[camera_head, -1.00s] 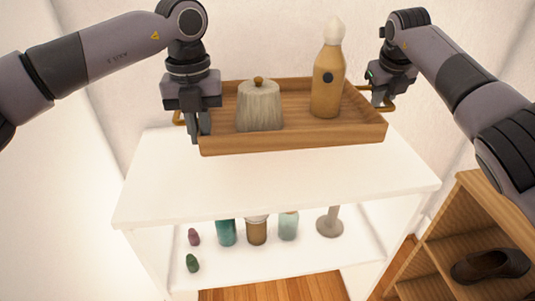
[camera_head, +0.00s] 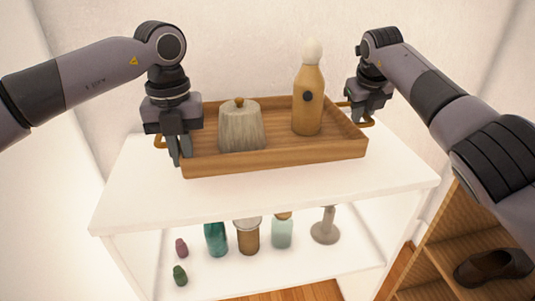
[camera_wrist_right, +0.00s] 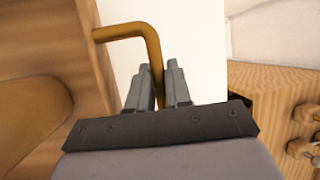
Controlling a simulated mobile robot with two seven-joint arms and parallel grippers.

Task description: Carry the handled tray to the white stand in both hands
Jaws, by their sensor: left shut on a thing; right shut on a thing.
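The wooden handled tray (camera_head: 275,163) is over the top of the white stand (camera_head: 270,195); I cannot tell whether it touches the surface. It carries a grey ridged pot with a round knob (camera_head: 241,128) and an orange-brown bottle with a white top (camera_head: 308,100). My left gripper (camera_head: 180,155) is shut on the tray's left brass handle (camera_head: 159,141), mostly hidden by the fingers. My right gripper (camera_head: 362,115) is shut on the right brass handle. In the right wrist view the fingers (camera_wrist_right: 158,90) close around the handle bar (camera_wrist_right: 125,31).
The stand's lower shelf holds several jars and bottles (camera_head: 248,237), a grey pedestal piece (camera_head: 325,228) and two small items at the left. A wooden rack with a dark shoe (camera_head: 492,267) is at the lower right. Bare stand top shows in front of the tray.

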